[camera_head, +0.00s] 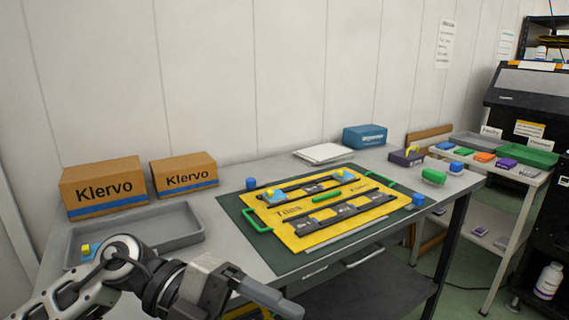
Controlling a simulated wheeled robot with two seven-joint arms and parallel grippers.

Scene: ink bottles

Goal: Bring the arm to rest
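My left arm comes in from the lower left, and its gripper (290,308) points right and down in front of the table's near edge. One grey finger shows side-on; the other is hidden, so I cannot tell whether it is open. No held object is visible. My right gripper is not in view. A yellow tray (345,222) with green handles lies on a dark mat (236,210) on the table. Blue-and-yellow items sit in its upper row; a green piece (326,196) lies on it.
A grey bin (190,238) stands at the left, behind my arm, with a blue-and-yellow item in it. Two Klervo boxes (104,188) (184,178) stand behind it. Small blue blocks (251,184) (418,200) flank the tray. A side table with coloured items and a black machine (535,105) are right.

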